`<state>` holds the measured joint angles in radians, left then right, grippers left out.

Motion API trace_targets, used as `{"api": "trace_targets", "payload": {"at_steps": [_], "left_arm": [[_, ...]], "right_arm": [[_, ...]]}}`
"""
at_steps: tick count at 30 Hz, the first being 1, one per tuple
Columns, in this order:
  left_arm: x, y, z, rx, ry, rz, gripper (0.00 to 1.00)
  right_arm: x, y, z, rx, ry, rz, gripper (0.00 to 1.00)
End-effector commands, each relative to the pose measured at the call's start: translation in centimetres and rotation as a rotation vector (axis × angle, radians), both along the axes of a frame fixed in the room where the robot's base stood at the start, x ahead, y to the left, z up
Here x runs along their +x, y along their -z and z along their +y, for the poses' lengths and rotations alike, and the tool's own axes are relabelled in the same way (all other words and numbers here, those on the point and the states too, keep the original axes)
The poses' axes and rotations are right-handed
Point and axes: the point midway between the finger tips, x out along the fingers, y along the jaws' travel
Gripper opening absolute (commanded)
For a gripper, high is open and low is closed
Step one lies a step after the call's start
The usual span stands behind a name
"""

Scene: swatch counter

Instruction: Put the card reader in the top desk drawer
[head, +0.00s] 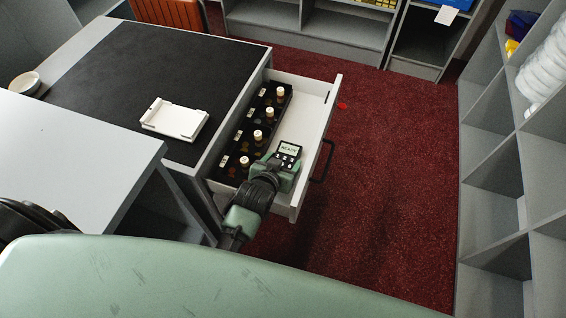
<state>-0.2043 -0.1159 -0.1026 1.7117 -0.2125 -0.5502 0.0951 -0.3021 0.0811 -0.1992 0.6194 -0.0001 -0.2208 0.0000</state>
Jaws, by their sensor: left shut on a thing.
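The card reader (289,149), a small dark device with a lit screen reading READY and pale keys, is at the near end of the open top desk drawer (307,121). My left gripper (281,168), green and black, is shut on it. The reader is over the drawer's bare strip, beside a black rack of bottles; I cannot tell whether it touches the drawer floor. The gripper hides its lower part. The drawer is pulled out from the desk (190,60), its black handle (322,162) facing right. My right gripper is not in view.
The black rack (247,135) holds several white-capped bottles along the drawer's desk side. A white tray-like block (174,119) lies on the dark desk mat. A pale table (70,165) stands at left.

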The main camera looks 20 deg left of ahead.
Motion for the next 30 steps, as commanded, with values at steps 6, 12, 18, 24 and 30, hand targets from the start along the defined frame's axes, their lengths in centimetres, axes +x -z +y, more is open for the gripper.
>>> {"api": "trace_targets", "payload": {"at_steps": [6,12,18,24,30], "left_arm": [[0.1,0.2,0.0,-0.001,-0.001,-0.004,0.11],[0.1,0.6,0.0,-0.001,-0.001,-0.004,0.11],[0.0,0.6,0.0,-0.001,-0.001,-0.001,0.89],[0.0,0.6,0.0,-0.001,-0.001,-0.001,0.89],[-1.3,-0.5,0.0,-0.001,0.001,0.000,0.89]], "right_arm": [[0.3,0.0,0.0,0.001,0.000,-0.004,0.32],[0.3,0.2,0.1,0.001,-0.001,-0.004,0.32],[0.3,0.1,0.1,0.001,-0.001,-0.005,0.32],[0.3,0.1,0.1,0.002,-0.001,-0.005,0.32],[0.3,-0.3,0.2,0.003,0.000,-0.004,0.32]]}}
